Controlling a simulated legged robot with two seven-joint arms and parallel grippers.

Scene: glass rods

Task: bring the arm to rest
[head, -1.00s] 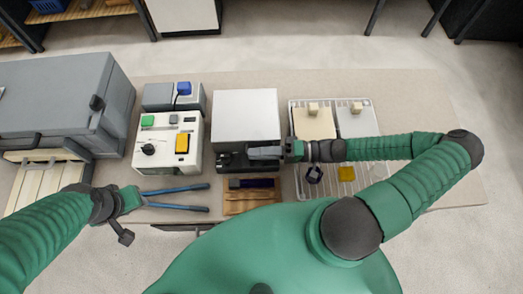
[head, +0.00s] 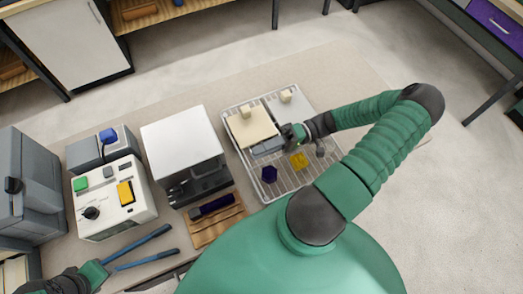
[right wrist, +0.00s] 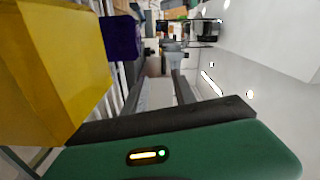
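My right gripper (head: 262,150) is low over the wire rack, near the front edge of a cream block, in the head view. In the right wrist view its two fingers (right wrist: 160,92) stand apart with a pale gap between them, and I see nothing held. My left gripper (head: 150,245) is at the lower left of the head view. Its two long bluish fingers are spread, with nothing between them. No glass rods can be made out.
The wire rack (head: 285,188) carries the cream block (head: 250,128), a purple piece (head: 266,178) and a yellow piece (head: 299,161). A white-topped machine (head: 180,135), a wooden tray (head: 215,228) and a control box (head: 105,212) stand left. Bare table lies behind the rack.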

